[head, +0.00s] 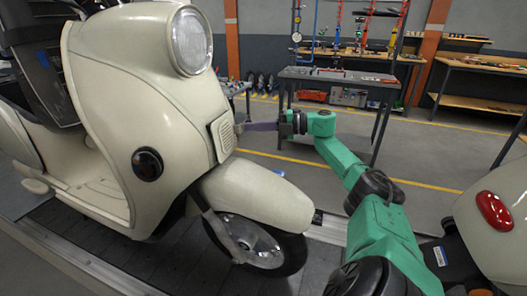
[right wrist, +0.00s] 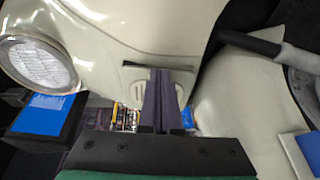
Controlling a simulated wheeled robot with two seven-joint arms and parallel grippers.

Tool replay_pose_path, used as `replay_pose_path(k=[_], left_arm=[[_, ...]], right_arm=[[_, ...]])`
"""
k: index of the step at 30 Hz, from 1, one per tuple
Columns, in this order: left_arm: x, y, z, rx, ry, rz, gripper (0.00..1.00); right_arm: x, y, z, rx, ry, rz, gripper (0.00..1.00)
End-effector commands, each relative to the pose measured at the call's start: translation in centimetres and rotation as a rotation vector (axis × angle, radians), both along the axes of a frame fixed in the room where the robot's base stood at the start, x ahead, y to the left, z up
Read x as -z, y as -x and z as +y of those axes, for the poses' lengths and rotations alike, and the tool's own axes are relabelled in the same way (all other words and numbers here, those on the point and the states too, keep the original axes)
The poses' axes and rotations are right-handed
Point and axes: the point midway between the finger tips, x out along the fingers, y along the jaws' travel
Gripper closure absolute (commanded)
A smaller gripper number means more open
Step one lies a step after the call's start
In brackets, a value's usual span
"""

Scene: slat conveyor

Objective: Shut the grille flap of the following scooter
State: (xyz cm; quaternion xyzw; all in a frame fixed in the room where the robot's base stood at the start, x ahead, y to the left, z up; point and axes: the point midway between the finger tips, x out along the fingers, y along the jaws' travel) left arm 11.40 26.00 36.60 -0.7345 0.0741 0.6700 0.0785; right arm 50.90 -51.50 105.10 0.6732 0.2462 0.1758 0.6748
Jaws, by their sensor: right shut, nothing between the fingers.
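The cream scooter (head: 120,80) stands at the left in the head view, its round headlamp (head: 190,40) above the front wheel. The grille flap (head: 223,138) is a small cream slotted panel on its front. In the right wrist view the flap (right wrist: 139,92) lies behind my fingers, with a dark gap along its upper edge. How far it stands out is unclear. My right gripper (head: 243,127) is shut and empty, its fingertips (right wrist: 160,72) at the flap's face. I cannot tell whether they touch it. My left gripper is out of view.
The front fender (head: 260,195) and wheel (head: 258,243) are just below my right gripper. Another cream scooter with a red lamp (head: 494,210) is at the right, close to my right arm. A workbench (head: 340,77) stands behind. The slat conveyor (head: 100,258) runs underneath.

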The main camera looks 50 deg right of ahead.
Motion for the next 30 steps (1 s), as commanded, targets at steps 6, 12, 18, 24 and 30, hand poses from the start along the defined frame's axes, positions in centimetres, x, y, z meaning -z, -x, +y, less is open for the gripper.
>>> replay_pose_path(k=[6,12,18,24,30], left_arm=[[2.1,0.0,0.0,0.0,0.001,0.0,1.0],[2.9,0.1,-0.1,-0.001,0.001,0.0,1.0],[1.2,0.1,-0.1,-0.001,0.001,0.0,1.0],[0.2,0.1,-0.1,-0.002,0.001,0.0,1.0],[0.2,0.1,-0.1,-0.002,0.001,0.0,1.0]], right_arm=[[0.3,3.4,-2.5,0.004,0.003,0.004,1.0],[-0.9,7.7,-5.5,0.005,0.002,0.001,1.0],[-1.6,10.1,-7.1,-0.001,-0.006,-0.001,1.0],[-1.6,11.3,-7.8,0.0,-0.001,-0.002,1.0],[-1.4,11.6,-8.0,0.0,0.001,-0.002,1.0]])
